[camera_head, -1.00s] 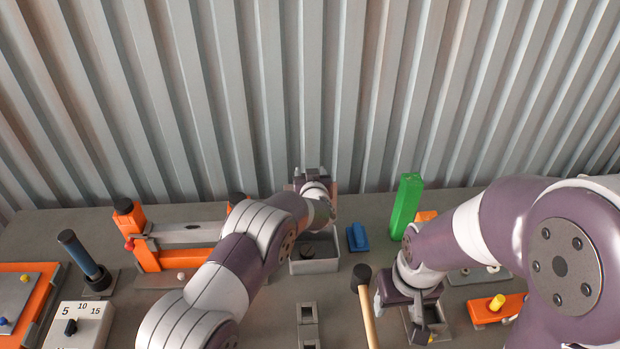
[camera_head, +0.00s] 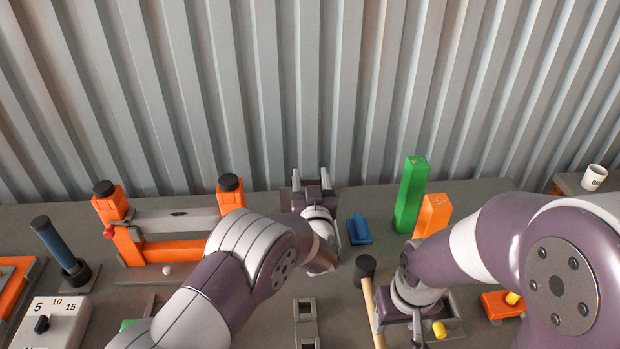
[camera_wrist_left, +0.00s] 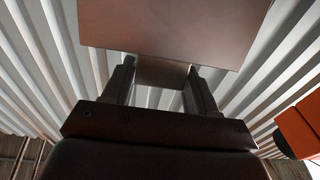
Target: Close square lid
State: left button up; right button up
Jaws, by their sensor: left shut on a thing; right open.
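My left gripper (camera_head: 312,182) is at the back of the bench, near the corrugated wall, with its fingers pointing up and away. In the left wrist view the left gripper (camera_wrist_left: 158,88) is shut on a small block under a flat, brownish square lid (camera_wrist_left: 170,28). The lid stands beyond the fingertips. A grey open box (camera_head: 339,238) lies largely hidden behind my left forearm; only its right edge shows. My right gripper (camera_head: 418,330) is low at the right, pointing down over a grey tray, with its fingers mostly hidden.
A blue block (camera_head: 358,229), a green block (camera_head: 410,195) and an orange block (camera_head: 433,215) stand right of the left gripper. A mallet (camera_head: 365,268) lies beside the right gripper. An orange frame (camera_head: 165,250) stands at the left. The corrugated wall is close behind.

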pick_arm(q)
jog(key=shift+f, duration=0.1)
jog(key=o, duration=1.4)
jog(key=shift+s, duration=0.1)
pick_arm(e)
jog(key=shift+s, duration=0.1)
pick_arm(q)
jog(key=shift+s, duration=0.1)
pick_arm(e)
notch_tip(320, 180, down, 3)
jog(key=b, duration=0.3)
jog(key=shift+r, duration=0.1)
pick_arm(q)
jog(key=s, duration=0.8)
jog(key=s+f, duration=0.1)
jog(key=s, duration=0.3)
jog(key=shift+s+f, duration=0.1)
jog(key=shift+s, duration=0.15)
